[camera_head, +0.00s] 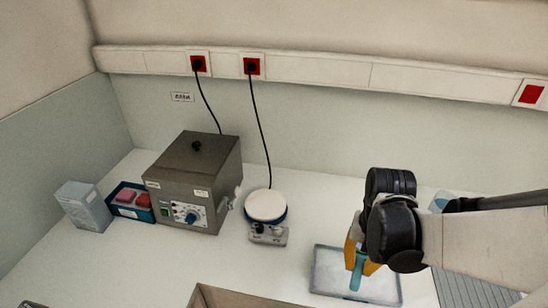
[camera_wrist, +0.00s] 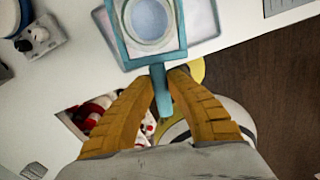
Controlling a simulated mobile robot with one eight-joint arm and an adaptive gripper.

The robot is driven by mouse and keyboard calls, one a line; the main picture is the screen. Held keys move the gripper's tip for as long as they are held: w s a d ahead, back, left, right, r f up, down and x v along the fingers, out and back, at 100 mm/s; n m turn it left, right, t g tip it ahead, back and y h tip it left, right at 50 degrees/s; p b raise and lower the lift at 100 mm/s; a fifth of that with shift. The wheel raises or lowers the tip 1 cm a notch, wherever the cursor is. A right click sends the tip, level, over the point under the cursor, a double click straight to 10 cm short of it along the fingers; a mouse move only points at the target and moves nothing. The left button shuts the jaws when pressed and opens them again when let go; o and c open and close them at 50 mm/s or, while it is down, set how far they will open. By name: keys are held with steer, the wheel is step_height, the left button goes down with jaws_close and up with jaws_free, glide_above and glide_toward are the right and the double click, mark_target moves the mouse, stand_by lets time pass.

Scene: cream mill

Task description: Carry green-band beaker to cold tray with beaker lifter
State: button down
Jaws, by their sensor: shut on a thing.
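My gripper (camera_head: 362,262) has orange fingers, which are shut on the teal handle of the beaker lifter (camera_head: 356,274). The wrist view shows my gripper (camera_wrist: 162,88) around that handle, with the lifter's square teal frame (camera_wrist: 125,42) beyond the fingertips. A round glass beaker (camera_wrist: 150,20) sits inside the frame, seen from above; I cannot make out a green band. The cold tray (camera_head: 325,270), pale inside with a blue-grey rim, lies under my gripper in the head view. The tray's edge (camera_wrist: 203,36) shows behind the lifter in the wrist view. Whether the beaker touches the tray is unclear.
A metal heating bath (camera_head: 190,180) and a white-topped hotplate stirrer (camera_head: 266,206) stand left of the tray. A blue bin (camera_head: 124,212) and a grey box (camera_head: 82,208) are farther left. A ridged grey mat (camera_head: 470,290) lies right. A brown box edge (camera_head: 225,298) shows in front.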

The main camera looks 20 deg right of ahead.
steer(key=shift+s+d+f, duration=0.1)
steer(key=shift+s+d, duration=0.1)
steer(key=shift+s, duration=0.35)
steer(key=shift+f, duration=0.1)
steer(key=shift+f+b, duration=2.1)
steer(key=shift+f, duration=0.1)
steer(key=shift+f+b, duration=0.45)
steer(key=shift+w+f+b, duration=0.1)
steer(key=shift+f+b, duration=1.45)
steer(key=shift+f, duration=0.1)
steer(key=shift+s+a, duration=0.2)
steer(key=shift+s, duration=0.05)
steer(key=shift+s+a, duration=0.15)
steer(key=shift+s, duration=0.05)
steer(key=shift+s+a+p, duration=0.3)
steer(key=shift+s+a, duration=0.05)
steer(key=shift+a, duration=0.05)
stand_by(0.6)
